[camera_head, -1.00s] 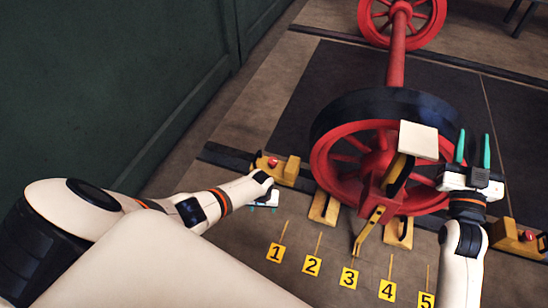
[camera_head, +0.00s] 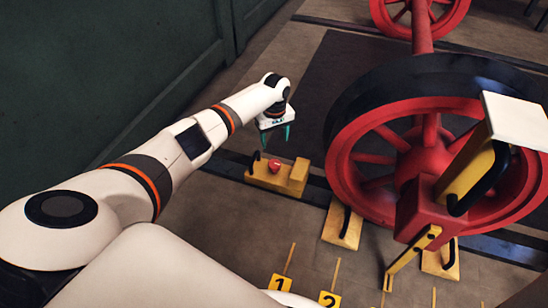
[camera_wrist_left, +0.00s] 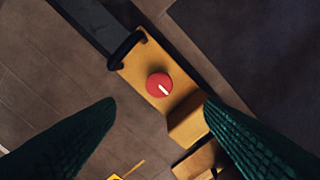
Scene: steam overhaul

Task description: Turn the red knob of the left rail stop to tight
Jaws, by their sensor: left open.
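The left rail stop (camera_head: 291,180) is a yellow block on the dark rail, left of the big red wheel. Its red knob (camera_head: 274,166) stands on its top, and a black handle is at its left end. In the left wrist view the red knob (camera_wrist_left: 159,85) shows a white pointer line slanting to the lower right. My left gripper (camera_head: 275,137) is open, with green fingers pointing down, above the rail stop and apart from it. In the left wrist view the fingers frame the stop from below, with nothing between their tips. My right gripper is not in view.
The red wheel (camera_head: 365,117) with its dark rim stands close to the right of the stop. Yellow wedges (camera_head: 341,226) with black handles sit by the wheel. Numbered yellow tags (camera_head: 280,283) lie on the floor in front. A dark green wall (camera_head: 110,70) is at left.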

